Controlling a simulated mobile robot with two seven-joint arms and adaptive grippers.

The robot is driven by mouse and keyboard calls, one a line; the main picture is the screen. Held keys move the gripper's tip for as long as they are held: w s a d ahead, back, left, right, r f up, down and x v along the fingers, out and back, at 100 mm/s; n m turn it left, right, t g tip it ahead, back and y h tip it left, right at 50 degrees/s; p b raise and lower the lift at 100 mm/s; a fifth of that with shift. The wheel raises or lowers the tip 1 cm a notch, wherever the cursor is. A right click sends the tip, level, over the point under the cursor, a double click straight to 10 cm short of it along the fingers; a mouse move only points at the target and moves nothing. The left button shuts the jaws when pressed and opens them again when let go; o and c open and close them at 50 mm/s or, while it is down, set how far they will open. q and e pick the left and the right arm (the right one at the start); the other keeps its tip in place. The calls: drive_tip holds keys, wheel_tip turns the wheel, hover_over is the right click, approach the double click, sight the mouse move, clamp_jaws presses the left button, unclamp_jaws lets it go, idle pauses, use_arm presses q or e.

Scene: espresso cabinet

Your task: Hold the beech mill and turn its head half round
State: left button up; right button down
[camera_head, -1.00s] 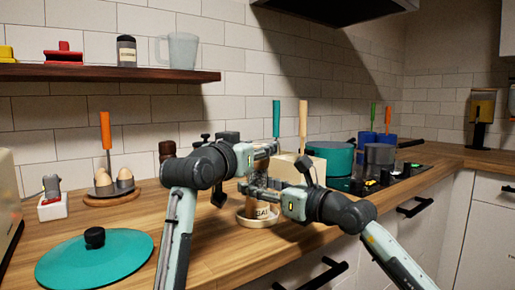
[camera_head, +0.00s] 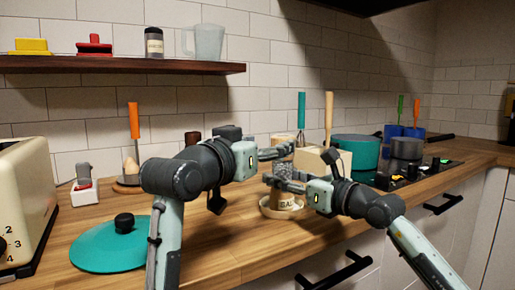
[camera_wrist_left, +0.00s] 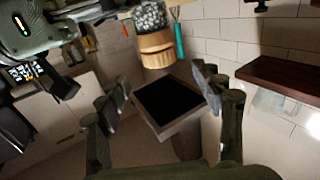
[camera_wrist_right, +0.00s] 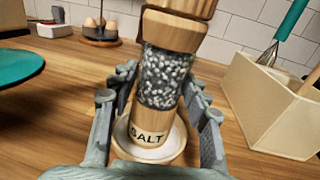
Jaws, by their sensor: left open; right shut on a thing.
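The beech mill has a glass middle full of white grains and a SALT label (camera_head: 288,204). It stands on a pale round dish (camera_head: 266,210). My right gripper (camera_head: 280,182) is shut on the mill; the right wrist view shows its fingers on both sides of the glass part (camera_wrist_right: 165,77). The mill's wooden upper part (camera_wrist_right: 178,27) runs off the top of that view. My left gripper (camera_head: 278,149) is open at about head height and partly hides the mill's top. In the left wrist view, seen upside down, the wooden top (camera_wrist_left: 156,50) lies beyond the open fingers.
A beige utensil box (camera_head: 309,160) with a whisk stands close behind the mill. A teal pot (camera_head: 356,151) is on the hob to the right. A teal lid (camera_head: 100,250) lies front left, beside a toaster (camera_head: 25,205). A shelf (camera_head: 120,66) hangs above.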

use_arm(q)
drive_tip(key=v, duration=0.3)
drive_tip(key=shift+s+a, duration=0.15)
drive_tip(key=shift+s, duration=0.25)
drive_tip(key=shift+a, duration=0.1)
